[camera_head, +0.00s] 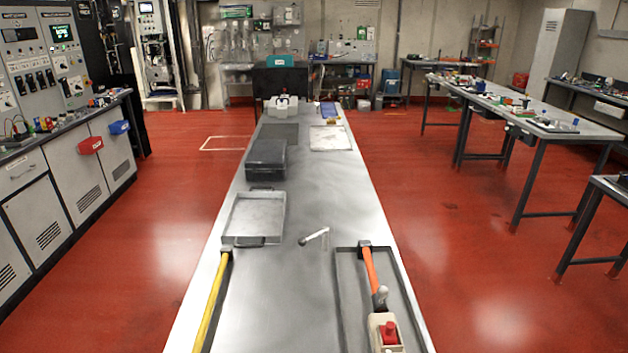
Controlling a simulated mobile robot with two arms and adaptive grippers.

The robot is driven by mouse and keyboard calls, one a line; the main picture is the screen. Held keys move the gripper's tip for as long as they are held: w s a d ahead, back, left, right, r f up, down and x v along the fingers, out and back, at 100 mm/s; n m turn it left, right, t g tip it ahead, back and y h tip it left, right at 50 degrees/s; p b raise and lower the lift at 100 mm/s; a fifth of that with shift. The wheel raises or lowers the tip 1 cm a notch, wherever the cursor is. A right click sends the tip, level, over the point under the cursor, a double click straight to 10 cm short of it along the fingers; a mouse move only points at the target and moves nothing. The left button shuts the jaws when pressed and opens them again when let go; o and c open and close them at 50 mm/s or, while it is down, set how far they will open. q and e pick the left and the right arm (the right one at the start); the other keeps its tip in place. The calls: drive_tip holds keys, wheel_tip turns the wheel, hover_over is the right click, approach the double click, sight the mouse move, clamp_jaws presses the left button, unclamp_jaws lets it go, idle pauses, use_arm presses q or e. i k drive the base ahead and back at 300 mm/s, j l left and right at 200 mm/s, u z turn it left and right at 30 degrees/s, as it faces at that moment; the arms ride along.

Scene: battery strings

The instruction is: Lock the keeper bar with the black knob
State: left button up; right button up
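I cannot clearly make out a keeper bar or its black knob in the head view. A small pale rod with a dark end (314,237) lies on the long metal table (290,290), too small to identify. At the near right, a beige box with a red knob (388,333) sits in a dark-rimmed tray (342,300). Neither of my grippers is in view, so I cannot tell what they hold.
A yellow-handled tool (213,300) lies along the table's left edge, and an orange-handled tool (370,270) in the right tray. A shallow metal tray (255,215) and a dark case (266,160) stand farther back. Red floor on both sides is open.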

sight(302, 241)
drive_tip(key=j, duration=0.4)
drive_tip(key=i+j+u, duration=0.1)
drive_tip(key=j, duration=0.3)
drive_tip(key=i+j, duration=0.1)
drive_tip(key=j, duration=0.3)
drive_tip(key=i+j, duration=0.1)
drive_tip(key=j, duration=0.3)
drive_tip(key=u, duration=0.05)
